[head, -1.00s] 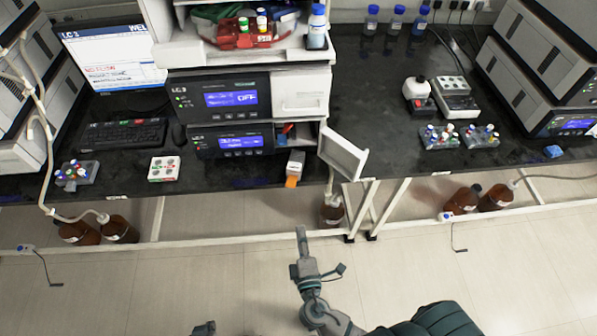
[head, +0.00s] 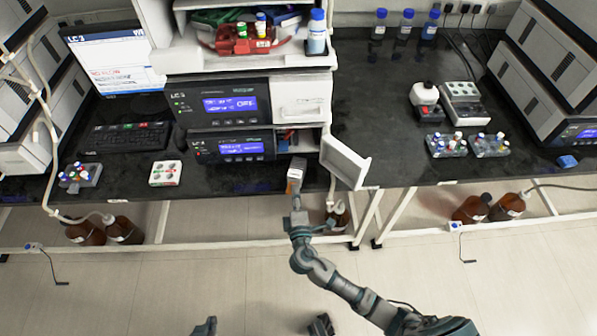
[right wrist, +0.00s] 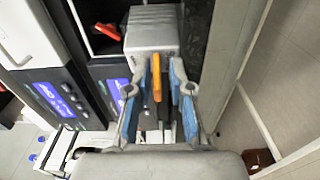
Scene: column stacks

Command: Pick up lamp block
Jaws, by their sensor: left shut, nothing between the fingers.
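The lamp block (head: 297,168) is a whitish-grey box with an orange tab, at the front edge of the black bench below the instrument stack. In the right wrist view the lamp block (right wrist: 152,32) lies just beyond the fingertips, its orange tab (right wrist: 156,76) pointing toward me between them. My right gripper (head: 297,208) is at the bench edge, in front of the block; in the wrist view it (right wrist: 158,88) is open, with blue-padded fingers on both sides of the tab, apparently not clamped. My left gripper (head: 206,327) is shut and empty, low at the bottom edge, partly cut off.
An open white door (head: 345,161) hangs just right of the block. The instrument stack (head: 232,147) stands behind it. A white vial tray (head: 165,173) and keyboard (head: 127,138) are to the left. Brown bottles (head: 337,215) stand below the bench.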

